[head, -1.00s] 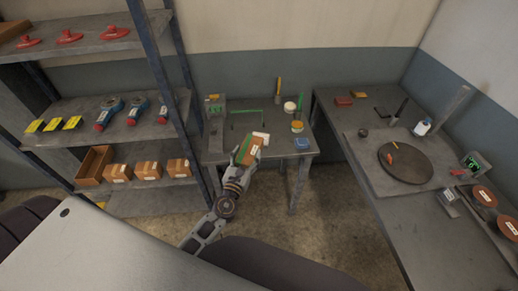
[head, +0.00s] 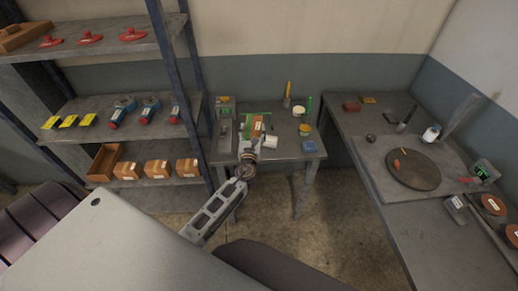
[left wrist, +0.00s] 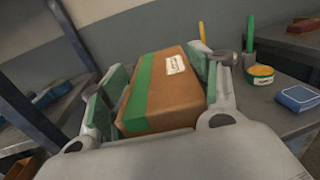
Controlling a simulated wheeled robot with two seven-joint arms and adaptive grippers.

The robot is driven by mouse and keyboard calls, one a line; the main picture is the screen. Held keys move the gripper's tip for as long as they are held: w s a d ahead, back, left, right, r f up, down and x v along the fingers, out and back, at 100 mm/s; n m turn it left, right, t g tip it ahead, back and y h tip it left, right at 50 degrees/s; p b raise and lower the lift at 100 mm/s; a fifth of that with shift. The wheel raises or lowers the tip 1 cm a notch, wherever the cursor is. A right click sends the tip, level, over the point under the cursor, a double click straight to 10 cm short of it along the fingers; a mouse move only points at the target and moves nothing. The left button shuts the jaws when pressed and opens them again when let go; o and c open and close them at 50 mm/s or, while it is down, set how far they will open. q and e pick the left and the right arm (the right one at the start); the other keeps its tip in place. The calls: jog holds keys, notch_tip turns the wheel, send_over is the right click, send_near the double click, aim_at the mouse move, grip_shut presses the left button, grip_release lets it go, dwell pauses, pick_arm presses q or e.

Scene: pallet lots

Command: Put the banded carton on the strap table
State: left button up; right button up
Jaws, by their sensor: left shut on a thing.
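The banded carton (left wrist: 160,95) is a brown box with a green band and a white label. My left gripper (left wrist: 155,100) is shut on it, with a green-padded finger on each side. In the head view, the carton (head: 255,127) is over the strap table (head: 283,154), the small grey table against the back wall. My left gripper (head: 250,144) comes at it from the front. Whether the carton touches the table top cannot be told. My right gripper is not in view.
A blue box (head: 309,146), a yellow-topped tub (head: 305,129) and upright yellow and green sticks stand on the table's right side. A small device (head: 224,105) stands at its back left. A shelf (head: 165,181) with more cartons is left; a bench with a turntable (head: 413,170) is right.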

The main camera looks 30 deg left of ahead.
pick_arm(q)
jog(key=shift+w+a+f+n+g+y+b, duration=0.3)
jog(key=shift+w+a+f+y+b, duration=0.1)
jog(key=shift+w+a+f+b, duration=0.35)
jog(key=shift+w+a+f+n+g+y+b, duration=0.3)
jog(key=shift+w+a+f+y+b, duration=0.15)
jog(key=shift+a, duration=0.4)
jog(key=shift+w+a+f+n+g+y+b, duration=0.2)
jog(key=shift+w+a+f+n+y+b, duration=0.15)
jog(key=shift+w+a+f+b, duration=0.35)
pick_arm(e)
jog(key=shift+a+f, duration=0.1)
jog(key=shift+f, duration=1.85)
pick_arm(q)
jog(key=shift+a+r, duration=0.1)
jog(key=shift+r, duration=0.05)
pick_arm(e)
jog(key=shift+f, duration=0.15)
pick_arm(q)
jog(key=shift+f+b, duration=1.35)
jog(key=shift+f, duration=0.15)
notch_tip(320, 180, down, 3)
jog(key=b, duration=0.3)
jog(key=shift+f, duration=0.1)
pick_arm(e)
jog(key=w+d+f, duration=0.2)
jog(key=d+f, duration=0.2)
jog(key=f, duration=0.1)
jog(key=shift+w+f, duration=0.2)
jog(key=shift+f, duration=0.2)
